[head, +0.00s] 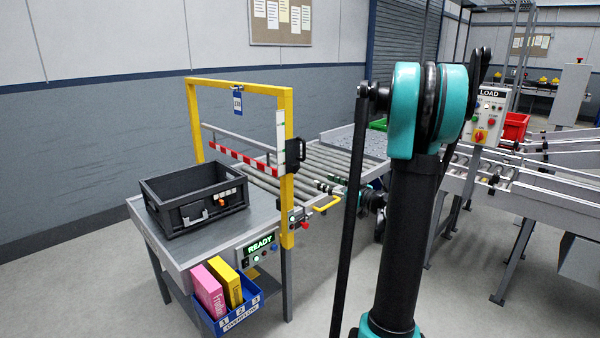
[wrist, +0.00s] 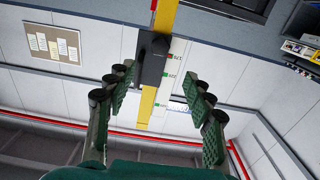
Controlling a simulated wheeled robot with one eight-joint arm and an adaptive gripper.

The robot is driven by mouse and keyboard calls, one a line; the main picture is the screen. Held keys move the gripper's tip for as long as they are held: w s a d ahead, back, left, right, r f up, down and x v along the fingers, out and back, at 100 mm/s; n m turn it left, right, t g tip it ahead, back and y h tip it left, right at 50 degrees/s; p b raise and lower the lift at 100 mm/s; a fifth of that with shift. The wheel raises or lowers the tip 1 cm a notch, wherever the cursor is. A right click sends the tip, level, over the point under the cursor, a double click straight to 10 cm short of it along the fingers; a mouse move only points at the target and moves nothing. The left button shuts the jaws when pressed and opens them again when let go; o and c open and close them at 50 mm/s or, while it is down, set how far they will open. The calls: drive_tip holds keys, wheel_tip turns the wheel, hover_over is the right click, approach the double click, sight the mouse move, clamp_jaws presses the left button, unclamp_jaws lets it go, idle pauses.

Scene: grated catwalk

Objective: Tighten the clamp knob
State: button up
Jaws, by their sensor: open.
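A black clamp block (head: 294,155) sits on the right post of the yellow gantry frame (head: 240,83), at the end of the red-and-white striped bar (head: 240,159). A separate knob on it cannot be made out clearly. In the wrist view, a black block (wrist: 152,58) on the yellow post lies beyond the fingertips, beside a white scale with red and green marks (wrist: 172,75). My gripper (wrist: 160,78) is open and empty, with a finger on either side of the post in the picture. No contact with the block shows.
A black crate (head: 195,208) stands on the grey table left of the post. A roller conveyor (head: 310,165) runs behind the frame. A yellow handle (head: 327,204) and a red knob (head: 304,225) stick out below the clamp. A blue bin (head: 235,316) hangs at the front.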

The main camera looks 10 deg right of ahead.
sight(295, 170)
drive_tip(key=x, duration=1.4)
drive_tip(key=shift+w+a, duration=0.3)
drive_tip(key=c, duration=1.2)
